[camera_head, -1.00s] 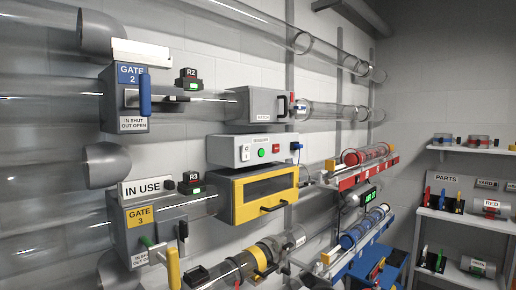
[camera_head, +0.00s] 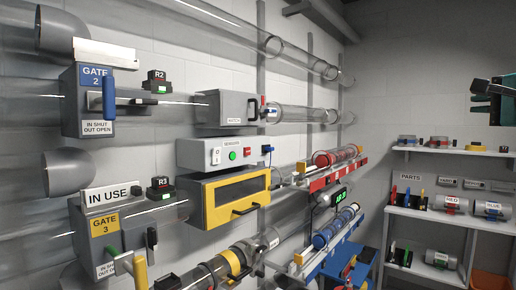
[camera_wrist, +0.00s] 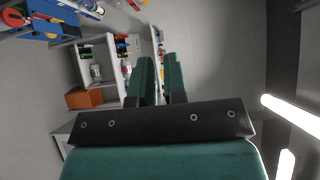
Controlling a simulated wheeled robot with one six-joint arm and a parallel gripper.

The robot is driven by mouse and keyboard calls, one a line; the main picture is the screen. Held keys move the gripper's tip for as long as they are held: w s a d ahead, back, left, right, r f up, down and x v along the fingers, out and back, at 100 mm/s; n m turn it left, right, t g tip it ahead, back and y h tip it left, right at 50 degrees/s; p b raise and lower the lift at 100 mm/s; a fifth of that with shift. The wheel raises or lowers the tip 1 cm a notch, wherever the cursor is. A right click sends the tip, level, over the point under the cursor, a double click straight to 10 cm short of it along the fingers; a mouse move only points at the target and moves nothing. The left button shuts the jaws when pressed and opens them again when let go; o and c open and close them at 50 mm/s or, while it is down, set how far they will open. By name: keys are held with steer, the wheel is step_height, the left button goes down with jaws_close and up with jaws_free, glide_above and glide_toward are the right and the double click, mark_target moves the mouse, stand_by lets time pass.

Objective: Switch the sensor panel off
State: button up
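The sensor panel (camera_head: 205,154) is a white box on the wall in the middle of the head view, above a yellow-framed drawer. I cannot read the switch's position at this size. My gripper (camera_head: 480,88) shows only partly at the right edge of the head view, far from the panel. In the wrist view, its two teal fingers (camera_wrist: 159,58) stand apart with a narrow empty gap. The panel is not in the wrist view.
Gate 2 (camera_head: 95,100) and gate 3 (camera_head: 104,230) stand left of the panel, with a hatch box (camera_head: 222,108) above it. The yellow-framed drawer (camera_head: 212,209) is just below. A red rack (camera_head: 338,172) and blue rack (camera_head: 330,243) stick out at right. Parts shelves (camera_head: 450,218) stand farther right.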

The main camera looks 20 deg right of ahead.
steer(key=w+a+f+n+y, duration=0.1)
steer(key=w+a+y, duration=0.1)
steer(key=a, duration=0.3)
steer(key=w+a+n+g+y, duration=0.1)
steer(key=w+a+n+y, duration=0.1)
steer(key=a, duration=0.3)
steer(key=w+a+f+n+g+y, duration=0.1)
steer(key=w+a+y, duration=0.1)
steer(key=w+a, duration=0.2)
steer(key=shift+w+a+f+n+y+p, duration=0.25)
steer(key=shift+a+f+n+y+p, duration=0.1)
steer(key=shift+a, duration=0.1)
jaws_close()
steer(key=a+f+n+g+y, duration=0.2)
steer(key=a+n+g, duration=0.1)
steer(key=a, duration=0.7)
steer(key=a+f+n+g+y, duration=0.2)
steer(key=a+n+g, duration=0.1)
steer(key=a, duration=0.8)
steer(key=shift+s+g+p, duration=0.3)
steer(key=shift+g, duration=0.2)
